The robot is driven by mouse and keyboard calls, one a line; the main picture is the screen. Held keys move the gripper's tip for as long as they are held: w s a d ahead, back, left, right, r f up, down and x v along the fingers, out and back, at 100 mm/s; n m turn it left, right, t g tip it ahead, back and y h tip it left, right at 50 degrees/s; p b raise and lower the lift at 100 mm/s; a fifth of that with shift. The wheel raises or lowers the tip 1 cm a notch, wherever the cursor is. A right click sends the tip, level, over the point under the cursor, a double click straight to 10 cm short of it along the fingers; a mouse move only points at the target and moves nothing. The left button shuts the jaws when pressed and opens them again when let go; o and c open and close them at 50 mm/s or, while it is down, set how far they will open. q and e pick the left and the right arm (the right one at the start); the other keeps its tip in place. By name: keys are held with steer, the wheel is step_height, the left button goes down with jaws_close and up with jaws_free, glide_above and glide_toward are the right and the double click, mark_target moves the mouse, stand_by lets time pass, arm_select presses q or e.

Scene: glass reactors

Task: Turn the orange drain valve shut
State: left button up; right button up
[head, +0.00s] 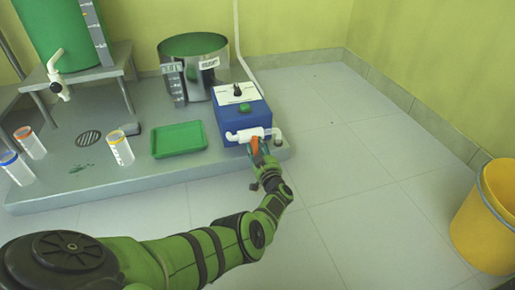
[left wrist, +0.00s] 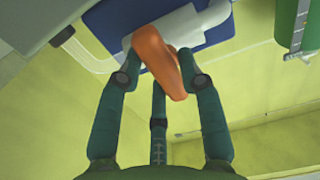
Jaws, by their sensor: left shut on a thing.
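The orange drain valve handle (head: 255,144) sits on a white pipe fitting (head: 246,134) at the front of a blue box (head: 236,118). My left gripper (head: 258,156) reaches it from the front, and its fingers partly hide the handle in the head view. In the left wrist view the long orange handle (left wrist: 160,55) lies between the fingers of my left gripper (left wrist: 160,66), which is shut on it. Behind it is the white fitting (left wrist: 180,28) against the blue box. My right gripper is not in view.
A green tray (head: 180,140) and colour-rimmed clear cylinders (head: 121,148) stand on the grey platform (head: 180,170) to the left. A steel pot (head: 205,62) is behind the box. A yellow bin (head: 485,220) is at far right. The tiled floor between is clear.

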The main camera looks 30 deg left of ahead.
arm_select(q)
steer(key=shift+w+r, duration=0.2)
steer(key=shift+w, duration=0.05)
steer(key=o, duration=1.1)
steer(key=shift+f, duration=0.1)
steer(key=shift+s+f, duration=0.1)
steer(key=shift+s, duration=0.05)
